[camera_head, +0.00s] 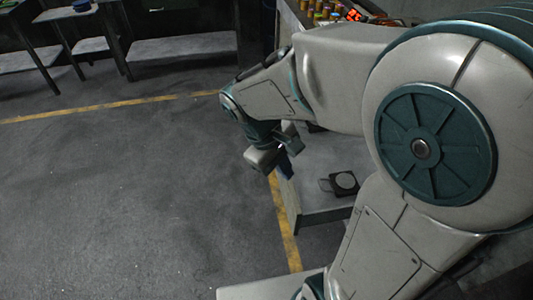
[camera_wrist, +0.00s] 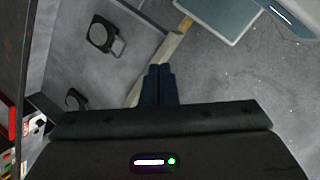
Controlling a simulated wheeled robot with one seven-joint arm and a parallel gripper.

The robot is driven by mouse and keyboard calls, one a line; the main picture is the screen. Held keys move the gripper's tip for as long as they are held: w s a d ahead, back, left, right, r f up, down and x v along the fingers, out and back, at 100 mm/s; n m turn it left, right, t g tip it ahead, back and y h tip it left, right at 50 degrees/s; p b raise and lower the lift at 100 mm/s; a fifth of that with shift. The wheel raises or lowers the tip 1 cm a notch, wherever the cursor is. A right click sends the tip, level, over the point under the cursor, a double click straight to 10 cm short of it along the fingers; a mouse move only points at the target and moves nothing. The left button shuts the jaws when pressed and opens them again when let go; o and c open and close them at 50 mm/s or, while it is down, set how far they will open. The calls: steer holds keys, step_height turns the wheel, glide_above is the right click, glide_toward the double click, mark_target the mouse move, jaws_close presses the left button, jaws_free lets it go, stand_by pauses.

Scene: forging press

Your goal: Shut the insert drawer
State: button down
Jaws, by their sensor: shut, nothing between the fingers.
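The insert drawer (camera_head: 318,205) stands open in the head view, a shallow grey tray partly hidden behind my arm. My gripper (camera_head: 284,170) is shut and empty, near the drawer's front wall. Its fingertips (camera_wrist: 159,70) overlap the wall's line in the wrist view; I cannot tell whether they touch it.
Above the drawer is a cabinet top with coloured buttons or jars (camera_head: 325,12). A yellow floor line (camera_head: 120,104) crosses the floor, and another stretch passes beside the drawer. Dark workbenches (camera_head: 180,48) stand at the back left. The floor left of the drawer is clear.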

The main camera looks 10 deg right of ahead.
steer(key=w+a+f+n+h+b, duration=0.2)
steer(key=w+a+f+n+h, duration=0.15)
steer(key=a+f+n, duration=0.35)
steer(key=w+a+f+n+h+b, duration=0.2)
steer(key=w+a+f+n, duration=0.2)
steer(key=f, duration=0.5)
steer(key=p, duration=0.2)
glide_toward(286, 198)
steer(key=a+f+x, duration=0.1)
steer(key=x, duration=0.4)
steer(key=shift+s+d+t+y, duration=0.1)
steer(key=shift+d+t+y, duration=0.25)
steer(key=shift+d, duration=0.5)
steer(key=shift+d, duration=0.1)
